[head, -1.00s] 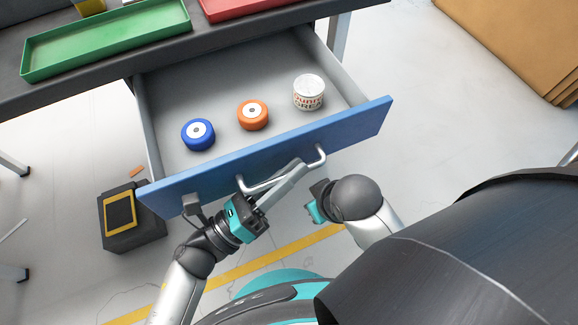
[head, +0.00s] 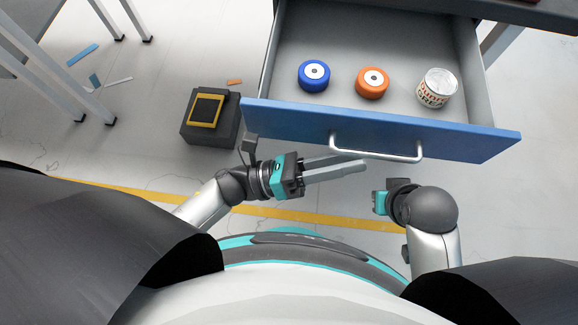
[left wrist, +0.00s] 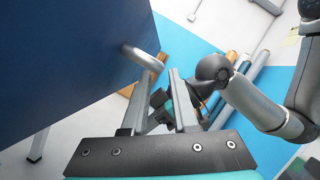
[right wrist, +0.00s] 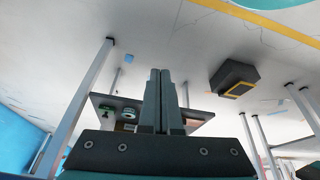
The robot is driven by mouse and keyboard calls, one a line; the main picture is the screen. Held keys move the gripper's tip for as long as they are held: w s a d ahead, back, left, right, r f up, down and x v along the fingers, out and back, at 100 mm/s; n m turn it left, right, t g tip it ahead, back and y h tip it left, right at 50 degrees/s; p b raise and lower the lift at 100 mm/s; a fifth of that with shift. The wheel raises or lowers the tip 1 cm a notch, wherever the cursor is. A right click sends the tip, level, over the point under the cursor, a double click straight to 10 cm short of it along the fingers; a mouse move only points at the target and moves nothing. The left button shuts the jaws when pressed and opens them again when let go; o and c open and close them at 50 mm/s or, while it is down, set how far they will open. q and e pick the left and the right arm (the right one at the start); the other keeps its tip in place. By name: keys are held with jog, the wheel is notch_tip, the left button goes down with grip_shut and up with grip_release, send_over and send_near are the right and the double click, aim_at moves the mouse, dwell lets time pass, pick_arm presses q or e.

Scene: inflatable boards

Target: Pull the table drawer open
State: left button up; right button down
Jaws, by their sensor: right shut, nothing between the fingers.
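The blue-fronted table drawer (head: 300,113) stands pulled out in the head view, its grey inside exposed. It holds a blue roll (head: 314,74), an orange roll (head: 373,82) and a white labelled can (head: 436,88). The silver bar handle (head: 378,151) is on its front; it also shows in the left wrist view (left wrist: 147,58). My left gripper (head: 362,166) is just below and in front of the handle, fingers apart, with nothing seen between them. My right gripper (right wrist: 159,75) has its fingers together and empty; in the head view its hand is right of and below the handle.
A dark box with a yellow frame (head: 208,118) stands on the floor left of the drawer. Table legs (head: 58,88) rise at the upper left. A yellow floor line (head: 330,217) runs under my arms. The floor between box and drawer is mostly clear.

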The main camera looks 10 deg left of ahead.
pick_arm(q)
jog(key=v, duration=1)
